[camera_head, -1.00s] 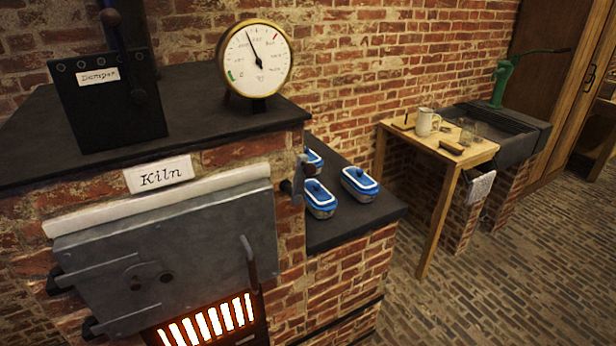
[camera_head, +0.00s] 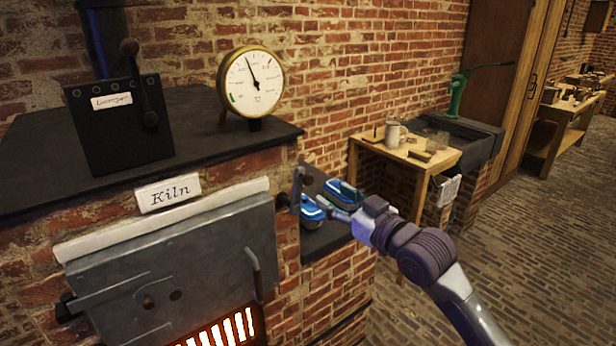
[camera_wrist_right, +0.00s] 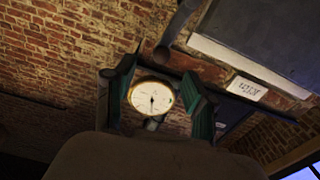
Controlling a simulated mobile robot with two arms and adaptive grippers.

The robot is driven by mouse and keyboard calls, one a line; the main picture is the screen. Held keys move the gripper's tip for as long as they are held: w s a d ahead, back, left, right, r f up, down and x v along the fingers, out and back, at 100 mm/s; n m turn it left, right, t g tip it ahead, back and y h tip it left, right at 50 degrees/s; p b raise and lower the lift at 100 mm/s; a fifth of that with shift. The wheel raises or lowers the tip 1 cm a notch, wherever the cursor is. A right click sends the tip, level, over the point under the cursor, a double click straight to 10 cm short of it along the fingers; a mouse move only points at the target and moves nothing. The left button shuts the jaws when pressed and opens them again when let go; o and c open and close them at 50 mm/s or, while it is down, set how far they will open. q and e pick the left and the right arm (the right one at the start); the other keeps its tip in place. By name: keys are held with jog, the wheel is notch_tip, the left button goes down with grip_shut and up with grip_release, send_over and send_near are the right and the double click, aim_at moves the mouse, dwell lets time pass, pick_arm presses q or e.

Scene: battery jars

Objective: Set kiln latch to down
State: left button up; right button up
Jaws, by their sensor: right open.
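The kiln latch (camera_head: 296,190) is a small dark metal lever on the brick front, just right of the kiln door's upper right corner. It stands roughly upright. My right gripper (camera_head: 326,192) is open and empty just right of the latch, close to it; I cannot tell whether they touch. In the right wrist view my gripper's two teal-lined fingers (camera_wrist_right: 161,95) are spread apart, with the gauge visible between them. A dark bar with a rounded end, likely the latch (camera_wrist_right: 178,32), shows above the fingers there. My left gripper is not in view.
The grey kiln door (camera_head: 180,265) has an upright handle (camera_head: 255,272) below the latch. A round gauge (camera_head: 252,84) and the damper box (camera_head: 118,125) stand on the kiln top.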

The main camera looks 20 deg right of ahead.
aim_at(311, 183)
jog(key=p+x, duration=0.2)
jog(key=x, duration=0.8)
jog(key=shift+a, duration=0.2)
grip_shut()
